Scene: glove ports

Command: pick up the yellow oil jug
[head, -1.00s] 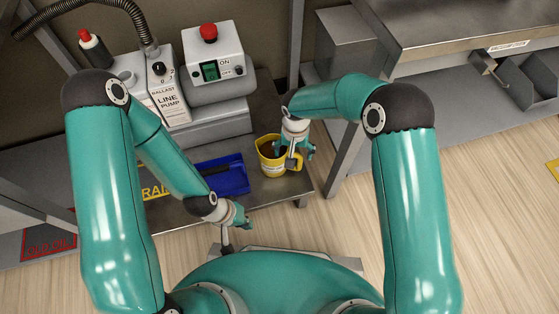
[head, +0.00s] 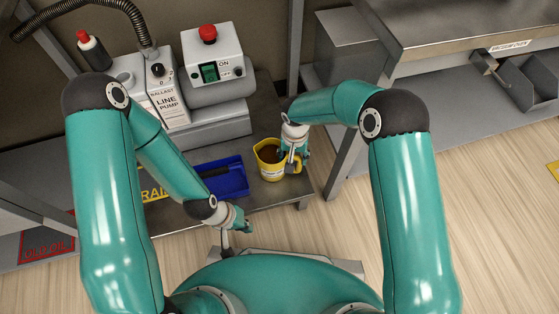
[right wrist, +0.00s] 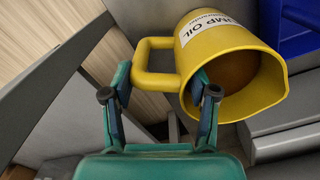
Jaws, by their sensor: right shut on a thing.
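The yellow oil jug (head: 268,161) is at the right front end of the metal bench, with dark oil visible inside. In the right wrist view the jug (right wrist: 195,55) shows its white label, open mouth and loop handle (right wrist: 142,62). My right gripper (head: 293,158) is at the jug's handle side. In the right wrist view its two fingers (right wrist: 160,105) reach to the handle, shut on the jug. Whether the jug touches the bench is hard to tell. My left gripper (head: 241,219) hangs by the bench's front edge, too small to tell if open.
A blue tray (head: 236,181) is just left of the jug. The line pump (head: 165,98) and a grey switch box (head: 213,60) with a red button stand behind. A bench leg (head: 345,165) rises on the right. The wooden floor (head: 500,220) is clear.

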